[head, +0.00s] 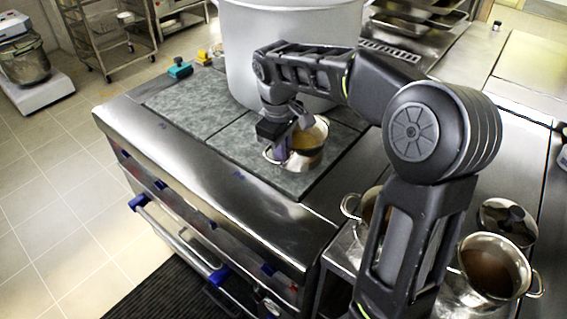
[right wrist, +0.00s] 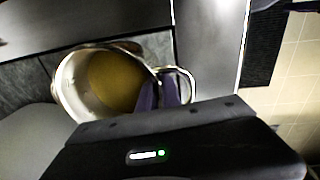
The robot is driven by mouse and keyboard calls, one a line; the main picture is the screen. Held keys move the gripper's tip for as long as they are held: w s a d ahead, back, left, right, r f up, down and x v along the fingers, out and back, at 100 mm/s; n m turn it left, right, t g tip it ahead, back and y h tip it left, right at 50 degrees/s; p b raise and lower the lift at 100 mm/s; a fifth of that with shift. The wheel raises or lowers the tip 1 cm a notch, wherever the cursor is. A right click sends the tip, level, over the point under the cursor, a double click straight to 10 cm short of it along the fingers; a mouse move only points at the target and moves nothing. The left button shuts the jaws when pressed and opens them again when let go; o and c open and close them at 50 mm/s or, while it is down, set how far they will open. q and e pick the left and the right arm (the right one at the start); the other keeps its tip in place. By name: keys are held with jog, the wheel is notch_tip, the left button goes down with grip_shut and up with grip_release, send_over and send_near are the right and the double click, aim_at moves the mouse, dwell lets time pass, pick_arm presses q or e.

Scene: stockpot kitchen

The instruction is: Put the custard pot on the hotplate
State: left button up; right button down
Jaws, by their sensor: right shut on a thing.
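The custard pot (head: 312,150) is a small shiny metal pot with yellow custard inside. It is upright at the front right of the range top, in front of the big stockpot. My right gripper (head: 282,148) is shut on the pot's loop handle, at its left side in the head view. In the right wrist view the custard pot (right wrist: 83,100) shows its open mouth, with the purple-grey fingers (right wrist: 165,90) at the handle. The grey hotplate (head: 237,147) lies under the pot. I cannot tell whether the pot's base touches it. My left gripper is not in view.
A huge stockpot (head: 260,55) stands close behind the custard pot. Another pot (head: 350,205), a pot of brown sauce (head: 490,275) and a lid (head: 507,220) are at the right. A teal item (head: 180,70) sits at the range's back left. The left grey surface (head: 190,100) is clear.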

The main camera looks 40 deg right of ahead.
jog(key=shift+f, duration=1.75)
jog(key=shift+f, duration=0.1)
jog(key=c, duration=2)
grip_release()
jog(key=shift+f, duration=0.15)
jog(key=o, duration=0.5)
jog(key=shift+c, duration=0.2)
notch_tip(320, 180, up, 12)
jog(key=a+p, duration=0.1)
jog(key=shift+s+a+r, duration=0.15)
jog(key=shift+s+r, duration=0.05)
jog(key=shift+s, duration=0.1)
